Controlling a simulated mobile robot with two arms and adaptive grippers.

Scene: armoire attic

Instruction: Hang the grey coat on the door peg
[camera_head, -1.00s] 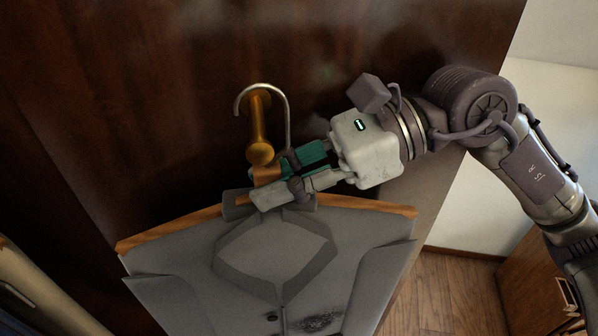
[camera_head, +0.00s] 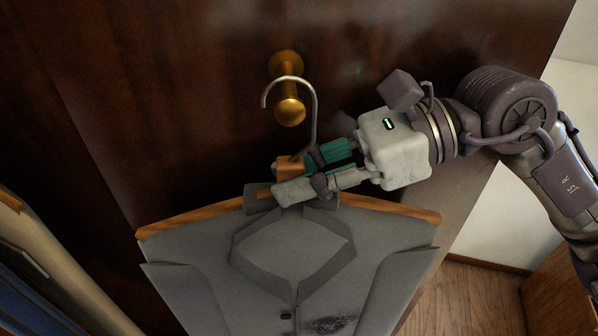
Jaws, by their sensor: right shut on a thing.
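The grey coat (camera_head: 300,245) hangs on a wooden hanger (camera_head: 400,209) with a metal hook (camera_head: 315,115). My right gripper (camera_head: 284,178) comes in from the right and is shut on the hanger's neck, just below the hook. The brass door peg (camera_head: 290,110) sticks out from the dark wooden door, its round base showing above the hook. The hook's curve crosses the peg behind its knob, with its tip to the left. I cannot tell whether the hook rests on the peg. My left gripper is not in view.
The dark door (camera_head: 170,110) fills the background. Pale and blue garments or panels (camera_head: 50,260) stand at the lower left. A wooden cabinet (camera_head: 560,295) and wooden floor (camera_head: 480,295) show at the lower right.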

